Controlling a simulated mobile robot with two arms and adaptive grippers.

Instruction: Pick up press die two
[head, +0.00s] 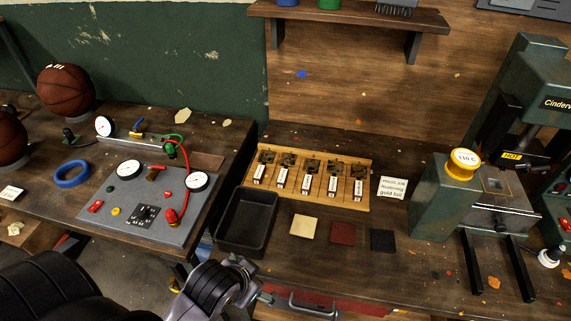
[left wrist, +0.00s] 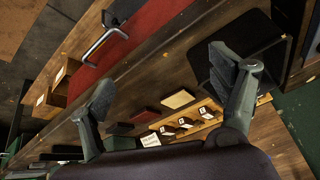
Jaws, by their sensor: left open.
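A wooden rack (head: 314,205) stands on the bench with several dark press dies in a row, each above a white label. The labels are too small to read surely in the head view; the second die from the left (head: 288,160) fits press die two by its place. All dies sit in the rack. My left gripper (head: 254,282) is open and empty at the bench's front edge, nearer to me than the rack and the black tray. In the left wrist view its fingers (left wrist: 163,80) are wide apart; the rack (left wrist: 208,124) lies beyond them, partly hidden by a finger. My right gripper is out of view.
A black tray (head: 228,244) stands left of the rack's front. Tan (head: 303,228), red (head: 343,233) and black (head: 383,240) squares lie before the rack. A gauge panel (head: 130,215) is left.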

